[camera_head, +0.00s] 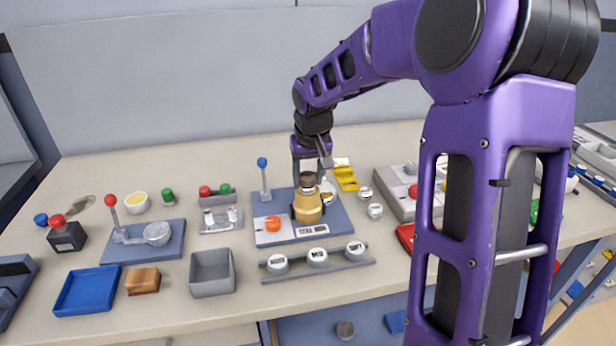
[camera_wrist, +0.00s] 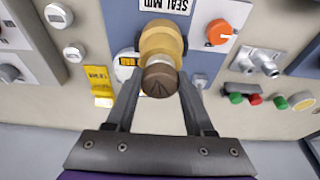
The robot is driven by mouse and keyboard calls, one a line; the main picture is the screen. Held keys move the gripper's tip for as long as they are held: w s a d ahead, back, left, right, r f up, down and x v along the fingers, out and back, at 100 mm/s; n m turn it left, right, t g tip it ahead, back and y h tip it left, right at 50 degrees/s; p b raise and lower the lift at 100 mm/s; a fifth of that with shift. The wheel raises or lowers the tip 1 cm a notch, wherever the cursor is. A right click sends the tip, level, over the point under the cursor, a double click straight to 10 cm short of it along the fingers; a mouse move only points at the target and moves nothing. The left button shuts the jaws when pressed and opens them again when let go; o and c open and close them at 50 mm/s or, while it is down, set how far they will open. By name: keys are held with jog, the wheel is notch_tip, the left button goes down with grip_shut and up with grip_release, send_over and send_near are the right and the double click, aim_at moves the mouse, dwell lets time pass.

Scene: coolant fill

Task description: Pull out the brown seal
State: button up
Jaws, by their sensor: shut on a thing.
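The brown seal (camera_head: 307,180) is a round dark-brown plug with a marked top. The fitting stands upright on a blue-grey base plate (camera_head: 335,222) labelled "SEAL". In the wrist view the seal (camera_wrist: 159,80) lies between the fingers of my gripper (camera_wrist: 160,82), in front of the gold fitting (camera_wrist: 160,38). My gripper (camera_head: 311,170) reaches down from above and is shut on the seal. Where the fingers touch it is partly hidden.
An orange knob (camera_head: 272,223) and a blue-tipped lever (camera_head: 263,175) are on the left of the same plate. A rail with white-topped caps (camera_head: 317,257) lies in front. An open grey box (camera_head: 212,272) and a blue tray (camera_head: 92,290) stand front left.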

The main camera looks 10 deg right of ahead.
aim_at(307, 175)
jog(key=shift+r+p, duration=1.65)
jog(key=shift+r, duration=0.55)
jog(key=shift+s+f, duration=0.1)
